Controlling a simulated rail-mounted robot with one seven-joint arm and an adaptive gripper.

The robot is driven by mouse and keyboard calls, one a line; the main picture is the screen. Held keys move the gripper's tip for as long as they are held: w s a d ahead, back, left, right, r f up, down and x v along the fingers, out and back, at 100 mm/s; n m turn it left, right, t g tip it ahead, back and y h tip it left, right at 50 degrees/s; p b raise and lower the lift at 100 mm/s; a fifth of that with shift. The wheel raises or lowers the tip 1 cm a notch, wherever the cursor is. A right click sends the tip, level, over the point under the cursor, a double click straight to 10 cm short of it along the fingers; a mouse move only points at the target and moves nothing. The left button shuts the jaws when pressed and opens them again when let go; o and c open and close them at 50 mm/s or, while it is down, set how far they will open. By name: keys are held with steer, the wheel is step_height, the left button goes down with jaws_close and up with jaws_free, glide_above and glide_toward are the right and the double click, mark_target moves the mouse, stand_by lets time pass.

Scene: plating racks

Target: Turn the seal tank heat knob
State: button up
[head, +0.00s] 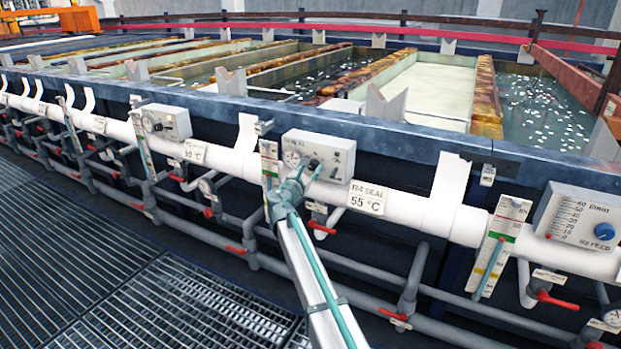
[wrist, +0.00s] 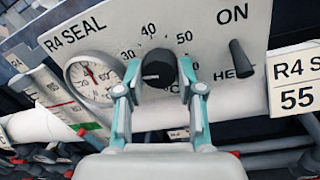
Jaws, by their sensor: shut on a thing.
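The R4 SEAL control box (head: 335,152) is a grey panel on the white pipe in the middle of the head view. In the wrist view its panel (wrist: 215,62) carries a black round heat knob (wrist: 158,68) with a scale marked 30, 40, 50 and °C. My gripper (wrist: 160,88) is shut on the knob, one finger at each side. In the head view my gripper (head: 299,180) reaches the lower front of the box and hides part of it. A round gauge (wrist: 95,78) sits left of the knob. A black lever (wrist: 241,58) marked ON and HEAT sits to its right.
A "R4 SEAL 55 °C" sign (head: 367,199) hangs right of the box. A sight gauge (head: 270,165) stands close on its left. Red-handled valves (head: 322,229) and grey pipes run below. The grated walkway (head: 120,270) at left is clear.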

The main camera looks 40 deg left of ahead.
steer(key=m+b, duration=0.4)
steer(key=shift+f, duration=0.35)
steer(key=m+b, duration=0.4)
steer(key=b, duration=0.1)
steer(key=shift+m+t+h, duration=0.3)
steer(key=shift+m+h, duration=0.1)
steer(key=m+b, duration=0.4)
steer(key=b, duration=0.1)
steer(key=shift+a+r+m+h, duration=0.1)
steer(key=shift+m+h, duration=0.2)
steer(key=shift+m, duration=0.1)
steer(key=m+b, duration=0.4)
steer(key=m, duration=0.1)
steer(key=m+b, duration=0.3)
steer(key=shift+a+m+h, duration=0.1)
steer(key=shift+m+h, duration=0.3)
steer(key=m+b, duration=0.3)
steer(key=m, duration=0.1)
steer(key=shift+r+m+h, duration=0.15)
steer(key=shift+m+h, duration=0.15)
steer(key=shift+m, duration=0.1)
steer(key=m+b, duration=0.3)
steer(key=m, duration=0.1)
steer(key=shift+r+m, duration=0.1)
steer(key=shift+m, duration=0.2)
steer(key=shift+r+m+b, duration=0.15)
steer(key=shift+m+b, duration=0.9)
steer(key=shift+m, duration=0.95)
